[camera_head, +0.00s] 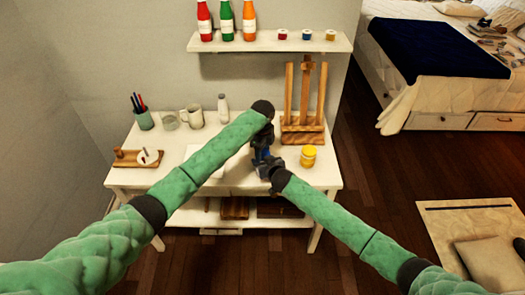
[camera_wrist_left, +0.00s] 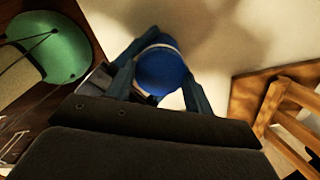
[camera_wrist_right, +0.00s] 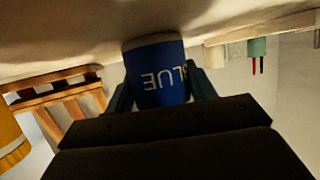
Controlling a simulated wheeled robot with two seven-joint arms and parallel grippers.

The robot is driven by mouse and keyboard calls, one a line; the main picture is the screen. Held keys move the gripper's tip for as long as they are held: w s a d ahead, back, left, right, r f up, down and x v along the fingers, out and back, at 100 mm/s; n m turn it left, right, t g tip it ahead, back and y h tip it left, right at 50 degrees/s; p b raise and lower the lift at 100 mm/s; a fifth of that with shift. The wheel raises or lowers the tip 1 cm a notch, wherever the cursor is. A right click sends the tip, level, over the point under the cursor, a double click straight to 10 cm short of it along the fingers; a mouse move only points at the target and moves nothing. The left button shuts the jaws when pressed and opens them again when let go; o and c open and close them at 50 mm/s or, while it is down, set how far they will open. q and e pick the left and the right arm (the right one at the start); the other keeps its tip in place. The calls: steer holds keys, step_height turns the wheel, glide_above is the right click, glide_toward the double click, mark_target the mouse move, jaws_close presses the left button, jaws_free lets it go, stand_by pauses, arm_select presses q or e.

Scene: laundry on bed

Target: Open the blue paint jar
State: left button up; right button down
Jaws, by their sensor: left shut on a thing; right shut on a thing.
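The blue paint jar (camera_head: 266,154) is upright near the front of the white table, partly hidden by my grippers. My left gripper (camera_head: 263,145) comes down from above. In the left wrist view, its fingers (camera_wrist_left: 160,80) are shut on either side of the jar's round blue lid (camera_wrist_left: 163,70). My right gripper (camera_head: 267,166) reaches in from the front, lower down. In the right wrist view, its fingers (camera_wrist_right: 160,88) are shut around the jar body, whose BLUE label (camera_wrist_right: 163,80) appears upside down. I cannot tell whether the lid has turned.
A yellow jar (camera_head: 308,157) stands to the right on the table (camera_head: 232,184). A wooden easel (camera_head: 303,110) stands behind. Mugs (camera_head: 191,116), a pen cup (camera_head: 144,119) and a wooden tray (camera_head: 137,159) are left. A shelf (camera_head: 268,42) with bottles and small jars hangs above.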

arm_select(q)
steer(key=o, duration=1.1)
steer(key=shift+c, duration=0.2)
